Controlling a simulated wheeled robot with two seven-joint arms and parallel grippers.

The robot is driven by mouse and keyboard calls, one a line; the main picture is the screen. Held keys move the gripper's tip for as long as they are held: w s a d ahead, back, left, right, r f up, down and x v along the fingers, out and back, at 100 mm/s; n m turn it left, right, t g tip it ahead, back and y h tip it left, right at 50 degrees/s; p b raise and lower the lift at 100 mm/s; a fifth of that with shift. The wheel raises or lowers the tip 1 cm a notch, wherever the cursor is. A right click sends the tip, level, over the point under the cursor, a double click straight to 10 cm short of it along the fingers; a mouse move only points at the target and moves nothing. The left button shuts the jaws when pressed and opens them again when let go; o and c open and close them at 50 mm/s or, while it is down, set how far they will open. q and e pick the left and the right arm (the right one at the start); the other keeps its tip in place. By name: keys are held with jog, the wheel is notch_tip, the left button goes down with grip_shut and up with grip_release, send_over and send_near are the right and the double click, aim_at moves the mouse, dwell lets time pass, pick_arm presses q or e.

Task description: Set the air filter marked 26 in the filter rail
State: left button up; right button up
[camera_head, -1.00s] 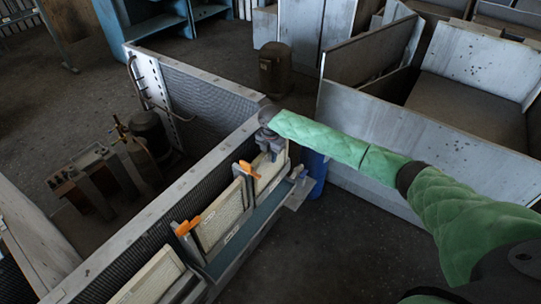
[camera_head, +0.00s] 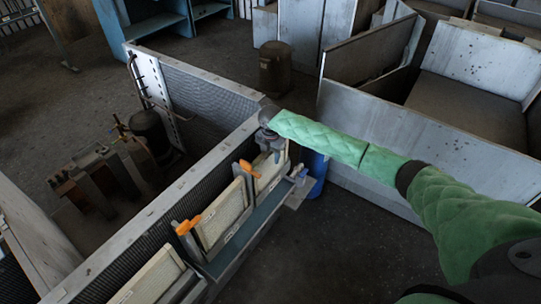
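Several pale pleated filters stand in a row along the filter rail (camera_head: 236,250) on the near side of the housing wall. The farthest filter (camera_head: 266,172) is upright in the rail's far end, under my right gripper (camera_head: 270,152). My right arm, in a green quilted sleeve, reaches in from the right. Its fingers are at that filter's top edge; the fingertips are too small to tell if they are shut on it. A middle filter (camera_head: 222,215) and a near filter (camera_head: 152,277) stand in the rail too. No number can be read. My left gripper is not in view.
Orange latches (camera_head: 188,225) stick up between the filters. A blue drum (camera_head: 316,172) stands just past the rail's far end. Grey metal panels (camera_head: 390,140) fill the right back. Dark floor (camera_head: 330,250) is open right of the rail.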

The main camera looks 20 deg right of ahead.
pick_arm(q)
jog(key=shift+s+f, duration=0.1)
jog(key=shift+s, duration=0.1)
pick_arm(e)
jog(key=shift+r, duration=0.25)
jog(key=shift+r+b, duration=0.45)
jog(key=shift+r, duration=0.05)
notch_tip(320, 180, up, 6)
jog(key=shift+f+b, duration=0.25)
jog(key=shift+b, duration=0.65)
jog(key=shift+r, duration=0.4)
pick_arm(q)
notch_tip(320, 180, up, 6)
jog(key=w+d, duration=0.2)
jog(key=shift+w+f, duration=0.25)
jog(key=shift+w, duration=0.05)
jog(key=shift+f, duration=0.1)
